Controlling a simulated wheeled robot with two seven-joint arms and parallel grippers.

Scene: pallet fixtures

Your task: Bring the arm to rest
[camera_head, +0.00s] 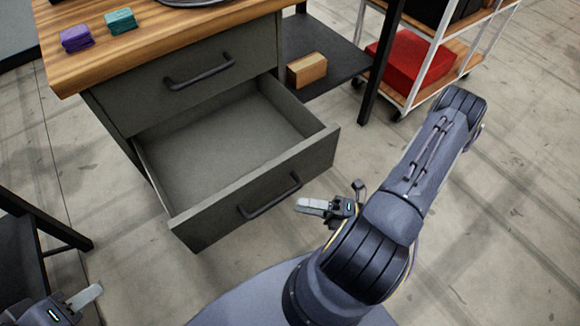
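My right arm (430,155) reaches in from the bottom centre, bent at the elbow and raised above the floor on the right. My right gripper (312,206) is just right of the open drawer's front, apart from the handle in the picture, and holds nothing that I can see. My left gripper (88,296) shows at the bottom left corner, with no object visible at its fingers. Most of my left arm is out of the picture. I cannot tell how far either gripper's fingers are parted.
A grey lower drawer (262,185) is pulled out and empty; the upper drawer (180,88) is shut. Purple (76,38) and teal (120,21) blocks lie on the wooden top. A wooden block (307,69) sits on a dark shelf. A cart (448,75) holds a red box (410,62).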

